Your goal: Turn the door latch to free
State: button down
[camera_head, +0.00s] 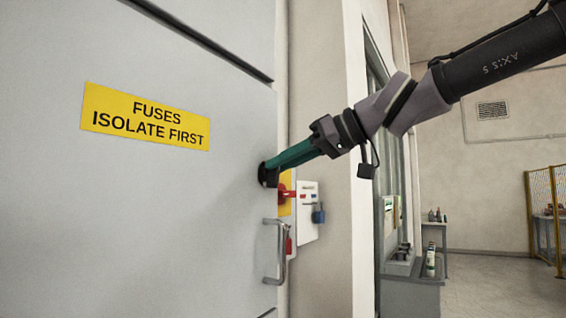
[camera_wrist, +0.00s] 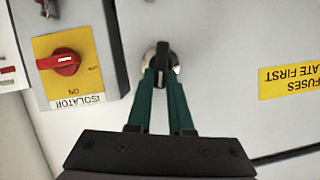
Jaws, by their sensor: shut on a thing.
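The door latch (camera_wrist: 160,56) is a black knob on a round plate on the grey door. In the wrist view my gripper (camera_wrist: 164,80) has its two green fingers closed on either side of the knob. In the head view the latch (camera_head: 268,175) sits near the door's right edge, partly hidden by my gripper (camera_head: 275,166), which reaches it from the right. The grey door (camera_head: 130,230) looks shut and carries a yellow sign (camera_head: 146,116) reading "FUSES ISOLATE FIRST".
A metal pull handle (camera_head: 279,252) stands out below the latch. A red isolator switch (camera_wrist: 58,62) on a yellow plate is beside the door. A blue padlock (camera_head: 318,213) hangs near it. A wall edge (camera_head: 352,120) stands close to my arm on the right.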

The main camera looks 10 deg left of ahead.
jog(key=m, duration=0.1)
jog(key=m+g, duration=0.1)
jog(key=m+g+y, duration=0.1)
jog(key=shift+w+d+f, duration=0.1)
jog(key=shift+w+f, duration=0.25)
jog(key=shift+f, duration=0.05)
jog(key=shift+w+d+f+m+g+y, duration=0.1)
jog(key=shift+f+m+g+y, duration=0.4)
jog(key=shift+m, duration=0.95)
jog(key=shift+w+a+m+g+y, duration=0.15)
jog(key=shift+m+y, duration=0.7)
jog(key=shift+m, duration=0.55)
jog(key=shift+w+d+f+m+g+y, duration=0.25)
jog(key=shift+m+y, duration=0.4)
jog(key=shift+m, duration=0.8)
jog(key=shift+s+a, duration=0.1)
jog(key=shift+s, duration=0.15)
jog(key=c, duration=0.8)
grip_release()
jog(key=shift+a, duration=0.1)
